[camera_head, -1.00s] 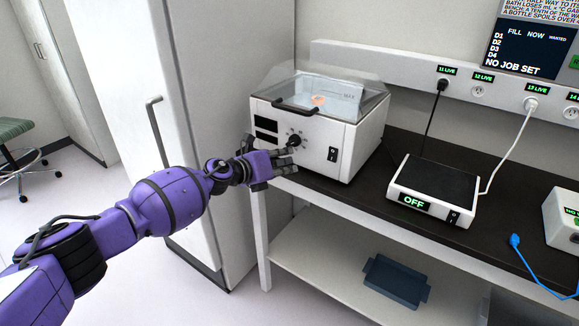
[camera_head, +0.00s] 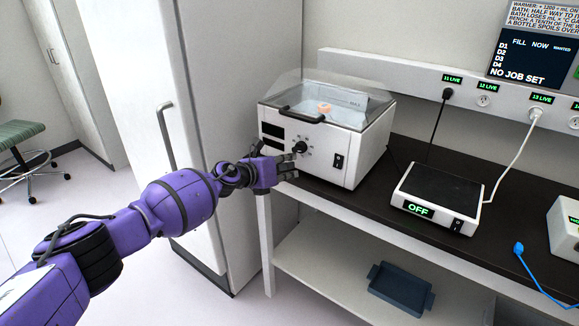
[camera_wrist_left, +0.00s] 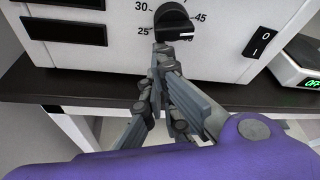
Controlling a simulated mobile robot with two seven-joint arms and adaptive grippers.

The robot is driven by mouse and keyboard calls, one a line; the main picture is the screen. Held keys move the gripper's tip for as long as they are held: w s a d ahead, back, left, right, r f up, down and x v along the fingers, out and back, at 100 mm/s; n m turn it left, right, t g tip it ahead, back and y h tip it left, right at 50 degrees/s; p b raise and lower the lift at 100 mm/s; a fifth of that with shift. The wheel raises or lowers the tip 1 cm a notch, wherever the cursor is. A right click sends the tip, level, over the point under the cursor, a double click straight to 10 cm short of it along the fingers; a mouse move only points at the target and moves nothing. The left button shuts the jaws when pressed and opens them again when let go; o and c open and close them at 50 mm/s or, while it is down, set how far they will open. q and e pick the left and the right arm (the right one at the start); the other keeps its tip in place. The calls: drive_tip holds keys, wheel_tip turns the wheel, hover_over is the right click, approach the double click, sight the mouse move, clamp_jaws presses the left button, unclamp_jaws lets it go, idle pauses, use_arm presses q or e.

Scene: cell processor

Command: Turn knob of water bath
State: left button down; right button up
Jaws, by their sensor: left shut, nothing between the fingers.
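The water bath (camera_head: 322,128) is a white box with a clear lid, standing at the left end of the dark bench. Its black round knob (camera_head: 299,147) is on the front panel. In the left wrist view the knob (camera_wrist_left: 174,20) shows a white mark at its lower right, with numbers such as 25, 30 and 45 around it. My left gripper (camera_head: 293,167) is shut and empty, just in front of the panel and below the knob. In the left wrist view its fingertips (camera_wrist_left: 163,50) lie at the knob's lower edge; I cannot tell whether they touch it. My right gripper is not in view.
A rocker switch (camera_head: 338,161) is right of the knob. A white device with a dark top (camera_head: 437,185) reads OFF farther right on the bench (camera_head: 385,182). A blue-grey tray (camera_head: 400,288) lies on the lower shelf. A tall white cabinet (camera_head: 220,100) stands left of the bath.

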use_arm(q)
drive_tip(key=shift+w+a+f, duration=0.1)
drive_tip(key=shift+a, duration=0.05)
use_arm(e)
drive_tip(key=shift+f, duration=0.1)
use_arm(q)
drive_tip(key=a+v, duration=0.1)
drive_tip(key=v, duration=1.1)
drive_tip(key=shift+w+b, duration=0.3)
drive_tip(key=shift+b, duration=0.15)
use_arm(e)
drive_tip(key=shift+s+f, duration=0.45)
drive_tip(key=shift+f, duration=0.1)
use_arm(q)
drive_tip(key=shift+f, duration=0.1)
idle(1.3)
